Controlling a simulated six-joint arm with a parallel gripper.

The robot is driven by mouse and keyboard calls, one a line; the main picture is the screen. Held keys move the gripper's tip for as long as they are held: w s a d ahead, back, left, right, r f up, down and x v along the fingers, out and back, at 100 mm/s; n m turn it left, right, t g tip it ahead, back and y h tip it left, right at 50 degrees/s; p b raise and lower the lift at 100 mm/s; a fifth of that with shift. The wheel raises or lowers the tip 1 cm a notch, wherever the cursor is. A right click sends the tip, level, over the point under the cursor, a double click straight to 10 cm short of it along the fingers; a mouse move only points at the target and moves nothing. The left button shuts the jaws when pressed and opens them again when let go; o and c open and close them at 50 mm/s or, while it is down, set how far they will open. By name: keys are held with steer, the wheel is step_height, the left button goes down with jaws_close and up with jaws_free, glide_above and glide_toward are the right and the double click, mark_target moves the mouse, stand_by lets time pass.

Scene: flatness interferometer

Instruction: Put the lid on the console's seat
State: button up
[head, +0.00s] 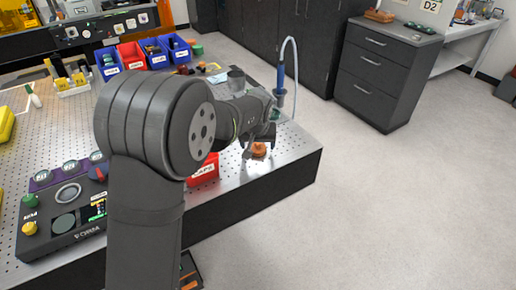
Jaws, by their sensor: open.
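The dark console (85,236) lies on the perforated table at the lower left. On top are a pale-ringed round spot (68,194) and a dark green disc (64,222); I cannot tell which is the seat. My gripper (257,148) is open, near the table's right corner. A small orange-brown piece (259,149) is at its fingertips, low near the table top. It may be the lid, but it is too small to tell. I cannot tell whether the fingers touch it. My arm hides part of the table between console and gripper.
A red labelled bin (204,171) stands left of the gripper, partly behind my arm. Blue bins (120,60) and a red bin (132,56) stand at the back. A blue tool with a curved pale hose (281,82) stands upright behind the gripper. The table edge (290,168) is close.

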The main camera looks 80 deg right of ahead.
steer(key=shift+x, duration=0.75)
steer(key=c, duration=1.1)
steer(key=shift+r, duration=0.15)
